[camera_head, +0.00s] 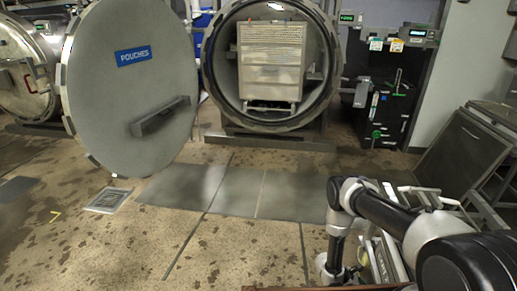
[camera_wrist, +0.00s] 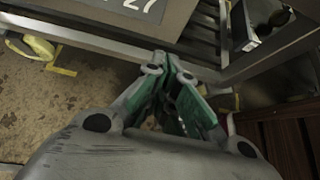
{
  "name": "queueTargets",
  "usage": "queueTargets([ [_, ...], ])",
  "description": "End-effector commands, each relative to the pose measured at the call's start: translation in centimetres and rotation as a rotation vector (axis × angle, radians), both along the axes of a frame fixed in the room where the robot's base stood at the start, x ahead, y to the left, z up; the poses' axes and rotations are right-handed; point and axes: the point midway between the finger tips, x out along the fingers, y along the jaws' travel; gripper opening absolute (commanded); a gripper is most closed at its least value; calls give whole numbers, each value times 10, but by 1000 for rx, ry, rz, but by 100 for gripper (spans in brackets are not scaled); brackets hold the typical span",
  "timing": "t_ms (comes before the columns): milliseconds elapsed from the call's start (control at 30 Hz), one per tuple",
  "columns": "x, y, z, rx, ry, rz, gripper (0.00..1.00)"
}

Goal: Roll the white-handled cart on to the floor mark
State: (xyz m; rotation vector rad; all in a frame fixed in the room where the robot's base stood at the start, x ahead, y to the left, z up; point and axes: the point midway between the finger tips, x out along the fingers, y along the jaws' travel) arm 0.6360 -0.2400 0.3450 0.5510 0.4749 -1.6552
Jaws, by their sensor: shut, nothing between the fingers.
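A metal-framed cart (camera_head: 385,250) stands at the lower right in the head view, partly hidden behind my arm. The wrist view shows a metal frame (camera_wrist: 90,38) with a panel numbered 27 (camera_wrist: 140,5) close ahead of my gripper. I cannot make out a white handle for certain. My gripper (camera_wrist: 168,62) is shut and empty, its green-padded fingers close to the frame's rail; contact is unclear. A yellow corner mark (camera_head: 55,215) lies on the floor at the left in the head view. Yellow tape (camera_wrist: 62,70) also shows on the floor beside the frame in the wrist view.
A round door labelled POUCHES (camera_head: 130,90) stands open at the left of the retort (camera_head: 215,85), which holds a metal cage (camera_head: 271,65). Grey floor plates (camera_head: 235,192) and a drain grate (camera_head: 109,200) lie before it. A slatted brown surface (camera_wrist: 285,135) is close on the right.

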Motion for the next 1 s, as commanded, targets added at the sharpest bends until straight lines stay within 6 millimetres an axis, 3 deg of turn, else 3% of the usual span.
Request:
queueTargets([
  [500, -3, -18, 0, 0, -1, -2, 0],
  [1000, -3, -21, 0, 0, -1, -1, 0],
])
